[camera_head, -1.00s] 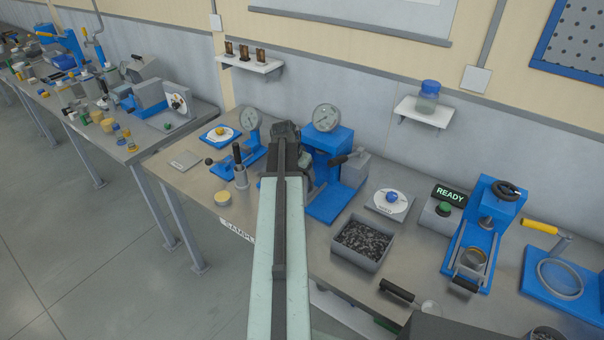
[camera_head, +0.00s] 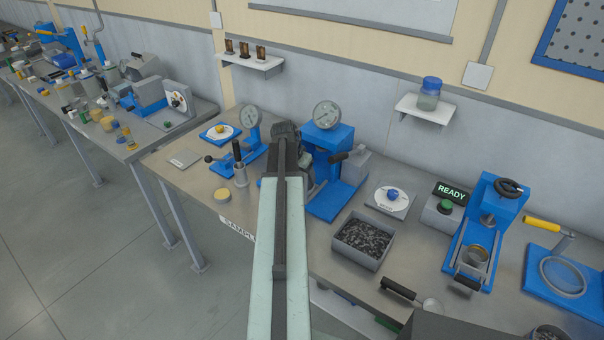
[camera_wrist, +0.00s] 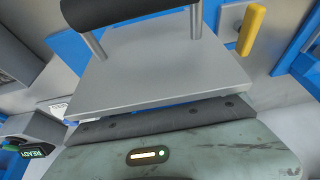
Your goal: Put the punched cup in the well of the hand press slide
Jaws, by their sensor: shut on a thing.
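My gripper (camera_head: 285,140) is at the far end of my arm, by the blue gauge press (camera_head: 338,196); its fingertips are hidden in the head view. In the wrist view its pale green body is along the bottom, and a grey plate (camera_wrist: 160,75) with a black bar handle (camera_wrist: 125,8) on two posts covers the jaw area. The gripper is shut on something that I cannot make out. A blue press with a black handwheel (camera_head: 508,188) stands at the right; its slide has a black front handle (camera_head: 467,283) and a round metal cup or well (camera_head: 475,258). I cannot identify the punched cup with certainty.
A grey bin of dark chips (camera_head: 362,240) stands right of my arm. A yellow-handled blue device (camera_head: 560,277) is far right. Some bench front is clear.

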